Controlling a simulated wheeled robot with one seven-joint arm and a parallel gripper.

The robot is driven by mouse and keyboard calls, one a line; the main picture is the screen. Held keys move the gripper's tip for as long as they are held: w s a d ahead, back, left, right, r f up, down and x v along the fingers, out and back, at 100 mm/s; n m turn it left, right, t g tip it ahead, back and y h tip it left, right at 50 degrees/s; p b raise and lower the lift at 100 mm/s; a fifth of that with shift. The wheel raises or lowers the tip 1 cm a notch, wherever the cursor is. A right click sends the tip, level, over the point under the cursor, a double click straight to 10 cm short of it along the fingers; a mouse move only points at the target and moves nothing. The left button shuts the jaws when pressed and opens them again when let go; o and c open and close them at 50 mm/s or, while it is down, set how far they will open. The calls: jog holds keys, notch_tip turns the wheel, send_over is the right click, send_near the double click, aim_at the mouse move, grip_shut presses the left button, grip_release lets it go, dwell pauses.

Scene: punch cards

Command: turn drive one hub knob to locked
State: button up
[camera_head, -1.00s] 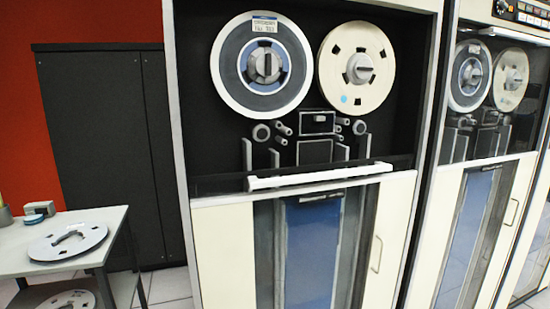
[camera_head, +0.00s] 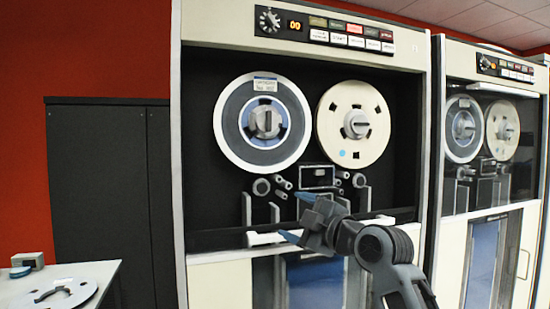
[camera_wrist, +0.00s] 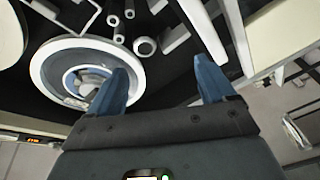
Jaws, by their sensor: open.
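The near tape drive (camera_head: 205,95) carries a grey reel on the left with a blue ring and a grey hub knob (camera_head: 265,122). A cream reel on the right has its own grey hub knob (camera_head: 356,124). The left knob's grip bar looks roughly upright. My gripper (camera_head: 291,215) is open and empty, below the reels in the picture, with its blue fingers pointing left. In the wrist view, my gripper (camera_wrist: 160,72) shows a clear gap, and its left finger overlaps a reel with a blue ring.
A white bar (camera_head: 250,240) crosses the drive front below the reels. A control panel (camera_head: 325,32) sits above them. A second drive (camera_head: 455,200) stands to the right. A table (camera_head: 105,268) with a loose reel is at lower left.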

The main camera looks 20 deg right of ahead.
aim_at(271, 122)
notch_tip(271, 122, up, 21)
jog(key=w+d+n+y, duration=0.1)
jog(key=w+n+y, duration=0.15)
jog(key=n, duration=0.45)
jog(key=shift+g+h, duration=0.25)
jog(key=shift+g, duration=0.15)
jog(key=p+x, duration=0.1)
jog(key=x, duration=0.5)
jog(key=shift+w+r+p, duration=0.15)
jog(key=shift+w+p, duration=0.05)
jog(key=shift+p, duration=0.1)
jog(key=shift+x, duration=0.75)
jog(key=shift+c, duration=0.2)
jog(key=shift+f, duration=0.2)
jog(key=c, duration=0.9)
